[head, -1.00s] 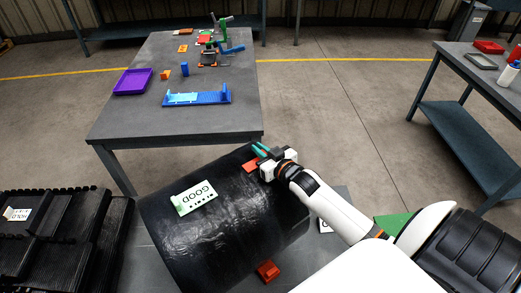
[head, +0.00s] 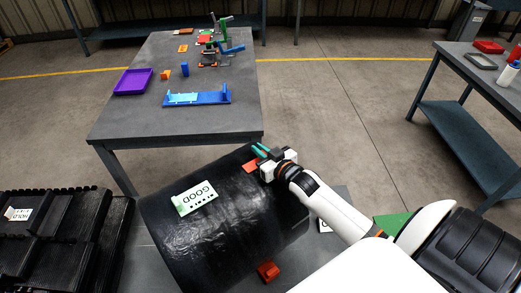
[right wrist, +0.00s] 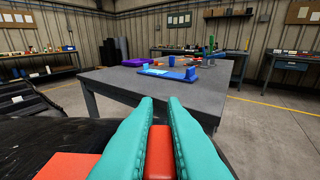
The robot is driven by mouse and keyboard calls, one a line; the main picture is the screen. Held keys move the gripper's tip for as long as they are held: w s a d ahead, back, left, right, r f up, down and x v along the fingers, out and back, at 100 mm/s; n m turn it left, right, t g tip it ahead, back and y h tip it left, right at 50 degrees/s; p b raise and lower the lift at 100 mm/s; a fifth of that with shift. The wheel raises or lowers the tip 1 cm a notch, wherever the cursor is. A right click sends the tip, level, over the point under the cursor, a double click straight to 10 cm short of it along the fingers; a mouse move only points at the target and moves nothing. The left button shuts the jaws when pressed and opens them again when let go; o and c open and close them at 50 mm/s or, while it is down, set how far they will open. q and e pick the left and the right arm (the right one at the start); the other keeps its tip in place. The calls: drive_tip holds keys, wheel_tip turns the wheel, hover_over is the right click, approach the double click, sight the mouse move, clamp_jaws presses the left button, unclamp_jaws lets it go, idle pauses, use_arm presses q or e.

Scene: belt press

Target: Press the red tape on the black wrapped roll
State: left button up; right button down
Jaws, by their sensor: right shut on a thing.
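The black wrapped roll (head: 222,222) lies on its side on a low grey surface, with a white-green GOOD label (head: 196,198) on top. The red tape (head: 251,167) is at the roll's far right end, partly hidden by my right gripper (head: 262,150). In the right wrist view, red tape (right wrist: 65,166) lies on the roll left of the teal fingers, and red also shows between them. My right gripper (right wrist: 158,140) is shut on this red piece, low at the roll's surface. I cannot tell how flat the tape lies under the fingers. My left gripper is out of view.
A red-orange block (head: 268,271) sits by the roll's near right side. A black ribbed crate-like stack (head: 70,240) with a HOLD label stands left. A grey table (head: 180,125) with a purple tray (head: 133,81) and blue fixture (head: 197,97) is just beyond the roll.

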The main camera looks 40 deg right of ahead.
drive_tip(key=shift+f, duration=0.25)
drive_tip(key=c, duration=1.4)
unclamp_jaws()
drive_tip(key=shift+c, duration=0.2)
drive_tip(key=shift+r, duration=0.1)
drive_tip(key=s, duration=0.3)
drive_tip(key=s+r+b, duration=0.1)
drive_tip(key=s, duration=0.3)
drive_tip(key=s+b, duration=0.1)
drive_tip(key=s, duration=0.2)
drive_tip(key=shift+s+d+r, duration=0.1)
drive_tip(key=shift+s+r, duration=0.1)
drive_tip(key=shift+s, duration=0.1)
drive_tip(key=shift+s+r+b, duration=0.25)
drive_tip(key=shift+s+b, duration=0.05)
drive_tip(key=shift+s, duration=0.35)
